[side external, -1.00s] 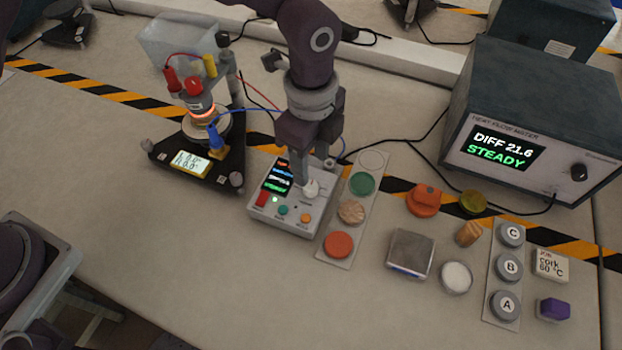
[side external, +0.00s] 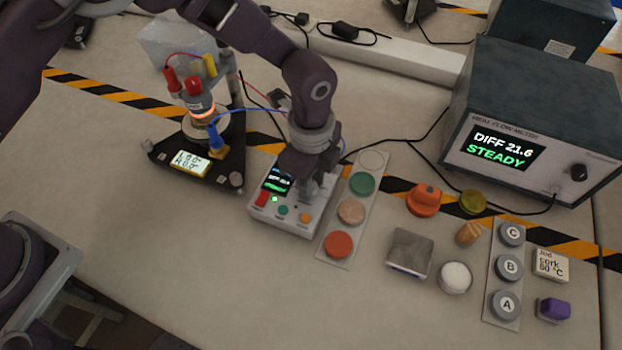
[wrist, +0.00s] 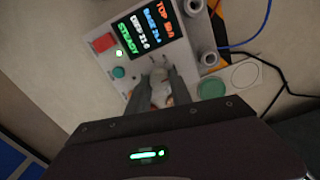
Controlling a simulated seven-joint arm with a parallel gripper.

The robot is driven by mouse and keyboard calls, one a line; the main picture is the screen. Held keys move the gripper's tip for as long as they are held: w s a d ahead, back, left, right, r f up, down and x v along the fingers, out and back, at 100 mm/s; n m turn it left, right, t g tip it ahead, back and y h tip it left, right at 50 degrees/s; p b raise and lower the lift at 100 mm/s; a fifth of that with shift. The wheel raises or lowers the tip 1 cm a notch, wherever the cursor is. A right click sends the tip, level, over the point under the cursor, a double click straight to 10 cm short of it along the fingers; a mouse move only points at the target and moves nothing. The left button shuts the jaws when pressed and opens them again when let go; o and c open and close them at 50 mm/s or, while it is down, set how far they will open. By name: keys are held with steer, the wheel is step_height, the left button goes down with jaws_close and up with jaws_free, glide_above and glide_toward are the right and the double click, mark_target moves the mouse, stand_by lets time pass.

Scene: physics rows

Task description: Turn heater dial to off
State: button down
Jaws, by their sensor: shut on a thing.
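The heater dial (wrist: 160,88) is a pale knob on the grey-white control box (side external: 262,219). In the wrist view it sits between the two fingers of my gripper (wrist: 160,82), which is shut on it. In the side view my gripper (side external: 304,198) comes down onto the right part of the box and hides the dial. The box's screen (wrist: 146,32) shows coloured lines including "STEADY" and a difference of 21.6. The dial's pointed setting cannot be read clearly.
The box also carries a red switch (side external: 261,199), a teal button (side external: 283,210) and an orange button (side external: 305,218). The heater stack (side external: 203,120) with wires stands left. A strip of coloured discs (side external: 338,243) lies close on the right. The front-left table is clear.

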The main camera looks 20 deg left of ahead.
steer(key=shift+n, duration=0.3)
steer(key=n, duration=1.7)
steer(key=shift+n, duration=0.3)
stand_by(0.5)
steer(key=c, duration=1.1)
jaws_free()
steer(key=shift+c, duration=0.2)
